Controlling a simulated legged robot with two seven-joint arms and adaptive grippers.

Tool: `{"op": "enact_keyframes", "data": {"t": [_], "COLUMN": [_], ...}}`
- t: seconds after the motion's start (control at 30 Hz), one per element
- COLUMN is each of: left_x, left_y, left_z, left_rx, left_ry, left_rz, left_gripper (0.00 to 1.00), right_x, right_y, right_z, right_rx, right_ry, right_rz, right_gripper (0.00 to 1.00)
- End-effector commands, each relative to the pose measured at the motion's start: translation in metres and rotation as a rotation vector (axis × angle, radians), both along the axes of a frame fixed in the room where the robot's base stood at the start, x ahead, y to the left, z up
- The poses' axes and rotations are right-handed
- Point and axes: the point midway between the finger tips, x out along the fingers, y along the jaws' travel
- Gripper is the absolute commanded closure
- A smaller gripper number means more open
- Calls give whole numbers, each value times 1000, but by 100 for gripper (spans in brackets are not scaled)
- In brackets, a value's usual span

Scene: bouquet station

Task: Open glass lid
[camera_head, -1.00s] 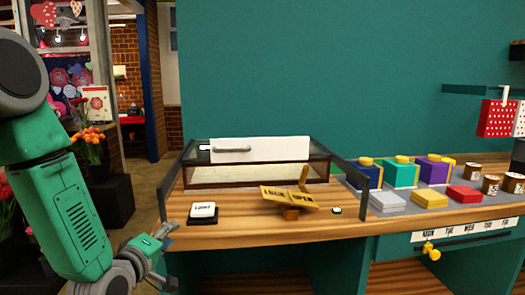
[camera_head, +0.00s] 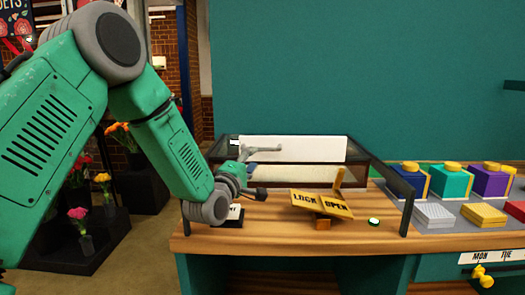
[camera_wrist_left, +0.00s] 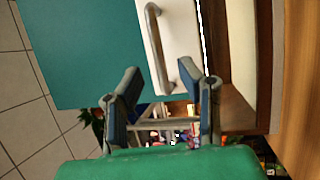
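Contact with the handle is not visible. My right gripper is not in view.
A small white-topped block (camera_head: 234,213) is partly behind my wrist. Coloured boxes (camera_head: 450,181) stand to the right. Flowers (camera_head: 78,214) are at left.

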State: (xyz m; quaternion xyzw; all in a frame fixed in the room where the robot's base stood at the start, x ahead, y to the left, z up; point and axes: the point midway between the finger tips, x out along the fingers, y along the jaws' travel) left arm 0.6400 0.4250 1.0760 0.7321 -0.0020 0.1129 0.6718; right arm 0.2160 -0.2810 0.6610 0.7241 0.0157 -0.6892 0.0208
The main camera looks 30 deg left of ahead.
Motion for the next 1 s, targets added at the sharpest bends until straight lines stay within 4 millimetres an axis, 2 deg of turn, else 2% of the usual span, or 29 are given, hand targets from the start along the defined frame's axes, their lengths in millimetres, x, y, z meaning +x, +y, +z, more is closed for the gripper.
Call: {"op": "enact_keyframes", "data": {"t": [0.1,0.3,0.5,0.73,0.77,0.83,1.0], "left_x": [24,51,61,61,61,61,61], "left_y": [4,9,10,10,10,10,10], "left_z": [4,9,10,11,11,11,10], "left_rx": [2,1,-2,-1,-1,-1,-1], "left_ry": [-2,0,0,1,1,1,2], "left_rz": [-1,0,0,0,0,0,-1], "left_gripper": [68,68,68,68,75,99,100], "right_x": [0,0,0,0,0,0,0], "right_y": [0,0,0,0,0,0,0], "right_z": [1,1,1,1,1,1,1], "right_rx": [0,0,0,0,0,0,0], "right_ry": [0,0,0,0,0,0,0], "right_rz": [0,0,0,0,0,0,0], "right_gripper": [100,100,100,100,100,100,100]}}
